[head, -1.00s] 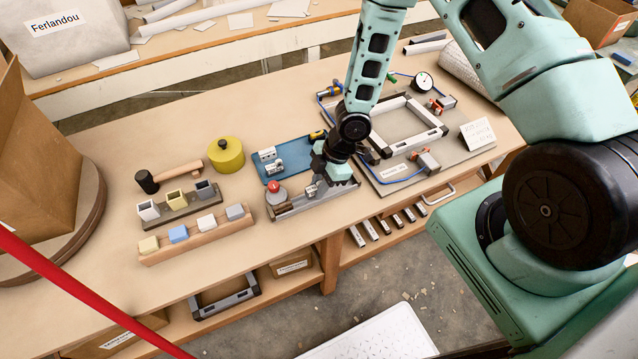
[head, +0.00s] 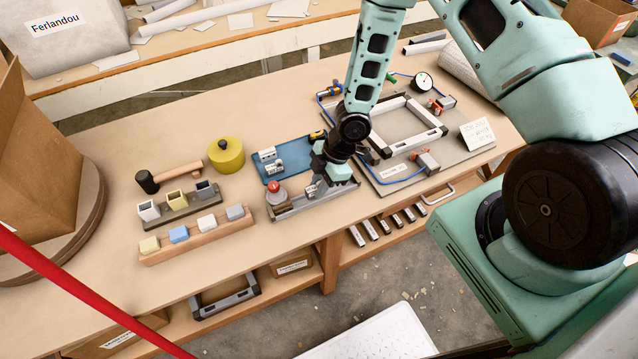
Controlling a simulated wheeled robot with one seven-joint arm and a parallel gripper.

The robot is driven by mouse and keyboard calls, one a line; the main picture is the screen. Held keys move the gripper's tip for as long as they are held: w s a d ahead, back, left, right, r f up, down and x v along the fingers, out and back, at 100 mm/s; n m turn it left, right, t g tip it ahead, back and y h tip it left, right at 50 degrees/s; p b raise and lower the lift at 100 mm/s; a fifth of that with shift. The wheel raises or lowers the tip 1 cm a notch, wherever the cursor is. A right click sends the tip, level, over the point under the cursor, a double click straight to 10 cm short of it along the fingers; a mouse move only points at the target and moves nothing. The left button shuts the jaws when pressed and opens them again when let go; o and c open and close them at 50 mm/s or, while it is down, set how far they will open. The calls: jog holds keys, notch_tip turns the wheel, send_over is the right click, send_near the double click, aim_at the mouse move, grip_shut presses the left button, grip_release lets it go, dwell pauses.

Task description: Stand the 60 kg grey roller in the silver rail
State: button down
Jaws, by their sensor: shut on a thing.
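The silver rail (head: 292,211) lies near the front edge of the bench, with a red-topped grey fitting (head: 276,193) at its left end. My gripper (head: 326,182) points down over the right part of the rail. It is shut on a small grey piece, which I take for the grey roller (head: 312,189). My fingers hide much of the piece, and I cannot tell whether it touches the rail. Two similar silvery pieces (head: 267,154) stand on the blue tray (head: 295,153) just behind.
A plate with a square frame (head: 440,131), gauge and clamps lies right of my gripper.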

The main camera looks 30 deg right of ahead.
jog(key=shift+f+b, duration=0.45)
jog(key=shift+f, duration=0.15)
dwell(0.4)
jog(key=shift+s+f, duration=0.1)
jog(key=shift+f, duration=0.1)
dwell(0.5)
